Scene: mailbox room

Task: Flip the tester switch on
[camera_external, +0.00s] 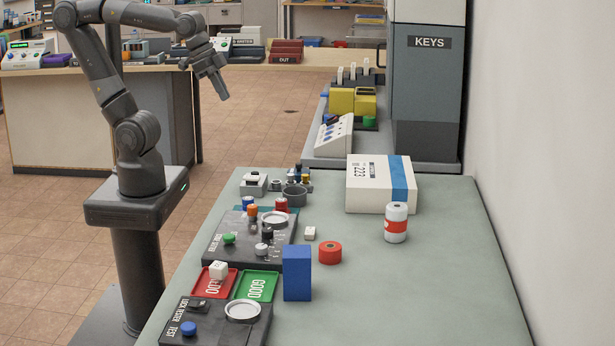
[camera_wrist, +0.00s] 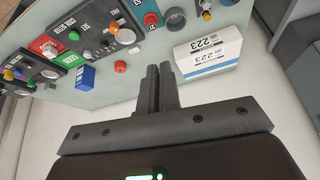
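Two black panels lie on the green table. The near lock tester panel (camera_external: 215,323) has a blue TEST button (camera_external: 188,328), a round silver dish (camera_external: 242,310) and a small dark piece (camera_external: 198,304) that may be a switch. The farther panel (camera_external: 225,246) carries green, orange, black and grey knobs and a round dish; it also shows in the wrist view (camera_wrist: 88,22). Which part is the tester switch I cannot tell. My gripper (camera_external: 218,92) is raised left of the table, far from both panels. Its fingers (camera_wrist: 163,72) look together and empty in the wrist view.
Red (camera_external: 215,284) and green (camera_external: 255,286) trays lie between the panels, with a white cube (camera_external: 218,270) on the red one. The table's right front is clear.

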